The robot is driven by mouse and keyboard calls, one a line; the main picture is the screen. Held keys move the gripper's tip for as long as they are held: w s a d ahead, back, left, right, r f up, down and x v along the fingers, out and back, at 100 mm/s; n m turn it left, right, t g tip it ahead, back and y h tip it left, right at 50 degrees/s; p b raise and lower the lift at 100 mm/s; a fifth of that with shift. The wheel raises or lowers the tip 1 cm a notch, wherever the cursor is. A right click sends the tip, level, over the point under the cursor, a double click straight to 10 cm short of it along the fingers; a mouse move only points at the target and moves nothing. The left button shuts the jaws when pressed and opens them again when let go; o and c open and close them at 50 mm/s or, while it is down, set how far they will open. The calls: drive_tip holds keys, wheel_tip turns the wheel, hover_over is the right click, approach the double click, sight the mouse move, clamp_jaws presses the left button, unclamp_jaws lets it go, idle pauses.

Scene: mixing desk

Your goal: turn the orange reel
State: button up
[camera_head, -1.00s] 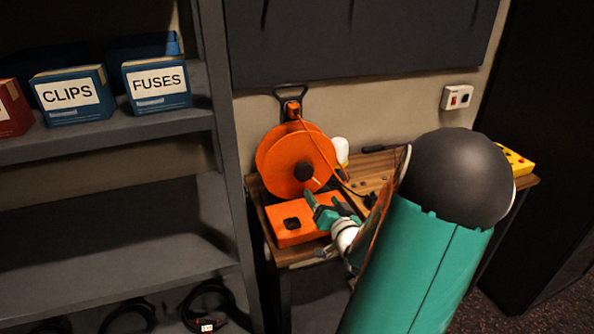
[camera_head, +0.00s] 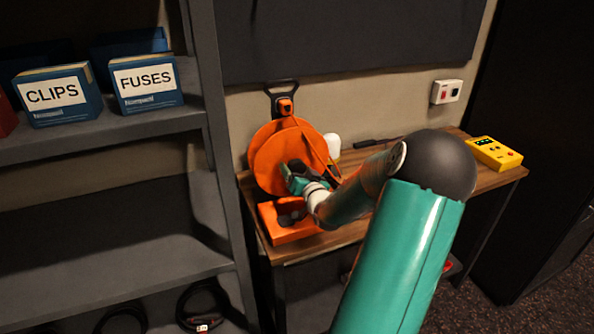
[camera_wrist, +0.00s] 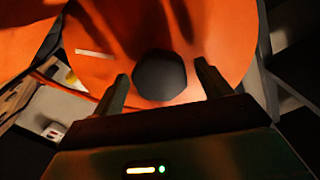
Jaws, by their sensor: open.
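The orange reel (camera_head: 268,156) stands upright at the left end of the wooden desk, above an orange base. In the wrist view the reel's orange face (camera_wrist: 110,30) fills the upper part, with a dark round hub knob (camera_wrist: 160,76) at its middle and a pale mark left of it. My gripper (camera_wrist: 163,85) is open, with one finger on each side of the knob. I cannot tell whether the fingers touch it. In the head view my gripper (camera_head: 290,172) is in front of the reel and hides its hub.
The desk (camera_head: 350,228) also bears a yellow box (camera_head: 495,153) at the right and a dark slim object (camera_head: 378,142) at the back. A dark shelf (camera_head: 110,130) with CLIPS (camera_head: 54,95) and FUSES (camera_head: 147,82) bins stands close on the left.

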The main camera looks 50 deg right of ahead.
drive_tip(key=shift+w+d, duration=0.15)
drive_tip(key=shift+w, duration=0.15)
drive_tip(key=c, duration=1.4)
